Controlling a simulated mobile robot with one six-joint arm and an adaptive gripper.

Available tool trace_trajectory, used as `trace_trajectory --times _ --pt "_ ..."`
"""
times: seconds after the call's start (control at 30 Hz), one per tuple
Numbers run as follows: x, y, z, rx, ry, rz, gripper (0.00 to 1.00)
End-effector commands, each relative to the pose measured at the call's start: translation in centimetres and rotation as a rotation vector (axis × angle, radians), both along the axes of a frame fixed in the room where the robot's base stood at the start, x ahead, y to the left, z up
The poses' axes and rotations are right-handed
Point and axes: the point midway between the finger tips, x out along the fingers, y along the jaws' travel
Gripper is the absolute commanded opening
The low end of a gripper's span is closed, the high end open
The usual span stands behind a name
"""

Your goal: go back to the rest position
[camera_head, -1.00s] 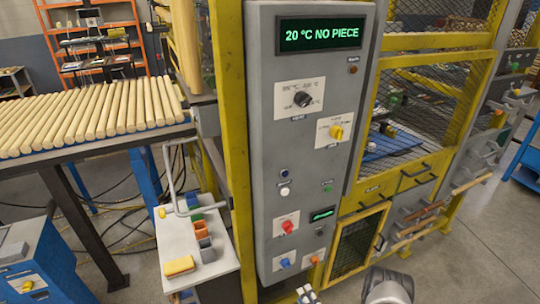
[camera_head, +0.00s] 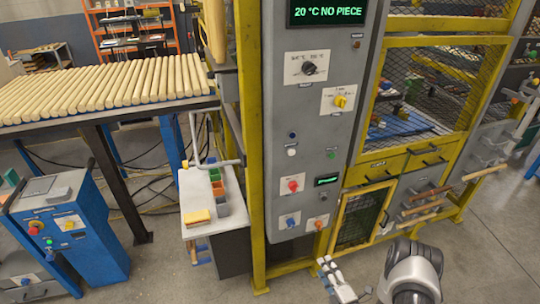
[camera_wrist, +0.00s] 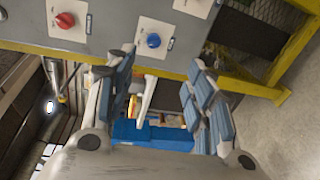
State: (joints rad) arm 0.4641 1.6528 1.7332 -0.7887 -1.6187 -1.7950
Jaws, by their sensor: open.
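My gripper (camera_head: 331,274) is at the bottom of the head view, low in front of the grey control panel (camera_head: 310,120). It is apart from the panel and holds nothing. In the wrist view my gripper (camera_wrist: 165,95) shows its two blue-padded fingers spread, with nothing between them. The panel's display (camera_head: 328,12) reads "20 °C NO PIECE". A red knob (camera_head: 293,186) and a blue knob (camera_head: 290,222) sit low on the panel; the red knob (camera_wrist: 65,20) and blue knob (camera_wrist: 153,40) also show in the wrist view.
A rack of wooden rods (camera_head: 110,85) stands at left. A small table (camera_head: 208,220) holds a yellow sponge-like block (camera_head: 197,217) and small bins. A blue console (camera_head: 70,225) stands front left. Yellow frame posts and a mesh cage (camera_head: 430,85) flank the panel. The floor at front right looks clear.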

Motion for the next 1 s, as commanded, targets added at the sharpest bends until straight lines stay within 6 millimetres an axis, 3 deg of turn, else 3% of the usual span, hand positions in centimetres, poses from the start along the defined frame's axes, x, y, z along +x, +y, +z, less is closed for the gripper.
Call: trace_trajectory --times 0.27,0.4,0.53,0.77,0.87,1.0 --pt "6.3 -2.1 5.9 0.010 0.166 -0.044 0.49" --pt "9.2 -3.4 11.2 0.042 0.287 -0.122 0.49" --pt "10.4 -4.2 16.6 0.095 0.393 -0.223 0.49" --pt "8.9 -4.6 26.6 0.243 0.545 -0.439 0.49" --pt "6.9 -4.4 30.6 0.329 0.599 -0.541 0.49" --pt "2.7 -3.5 35.7 0.467 0.667 -0.683 0.49"
